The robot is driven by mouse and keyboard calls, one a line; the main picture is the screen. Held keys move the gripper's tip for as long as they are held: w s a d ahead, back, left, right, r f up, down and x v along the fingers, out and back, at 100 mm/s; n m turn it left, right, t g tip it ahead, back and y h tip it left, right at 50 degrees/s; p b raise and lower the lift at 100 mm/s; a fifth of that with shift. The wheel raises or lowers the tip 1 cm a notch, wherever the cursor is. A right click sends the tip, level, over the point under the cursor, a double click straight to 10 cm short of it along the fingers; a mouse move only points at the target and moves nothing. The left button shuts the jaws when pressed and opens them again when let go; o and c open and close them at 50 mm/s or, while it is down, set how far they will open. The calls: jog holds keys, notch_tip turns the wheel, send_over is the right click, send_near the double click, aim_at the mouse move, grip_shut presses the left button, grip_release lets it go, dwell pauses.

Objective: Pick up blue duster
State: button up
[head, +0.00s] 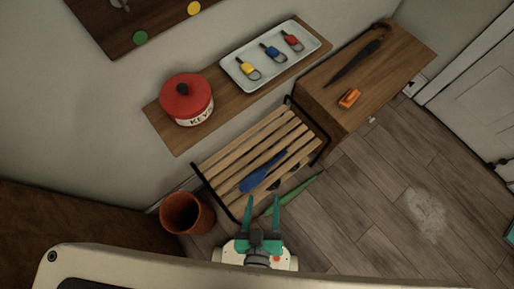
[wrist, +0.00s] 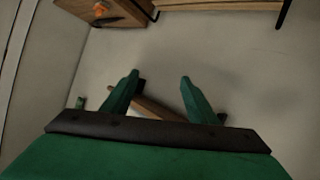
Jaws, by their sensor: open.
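The blue duster (head: 257,178) lies slantwise across the slats of the low wooden rack (head: 270,137) in the head view. Its wide end is toward the lower left and its thin end points up and right. My gripper (head: 264,201) is in front of the rack's near edge, just below the duster in the picture, with its green fingers apart and nothing between them. In the wrist view my gripper (wrist: 160,79) also shows open, facing a pale surface. I cannot make out the duster in the wrist view.
A terracotta pot (head: 187,213) stands left of the rack. A wooden cabinet (head: 385,75) with an orange item (head: 349,98) stands to its right. A shelf above holds a red pot (head: 187,98) and a white tray (head: 240,85). A thin green object (head: 298,192) lies near my gripper. Floor at right is clear.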

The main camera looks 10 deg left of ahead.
jog(key=w+f+n+g, duration=0.2)
jog(key=f+n, duration=0.1)
jog(key=f, duration=0.3)
jog(key=w+f+n+g, duration=0.1)
jog(key=w+f+n, duration=0.2)
jog(key=f, duration=0.4)
jog(key=n+g, duration=1.1)
jog(key=n, duration=0.8)
send_over(265, 169)
notch_tip(265, 169, down, 11)
notch_tip(265, 169, down, 10)
jog(key=shift+f, duration=0.25)
jog(key=c, duration=1.2)
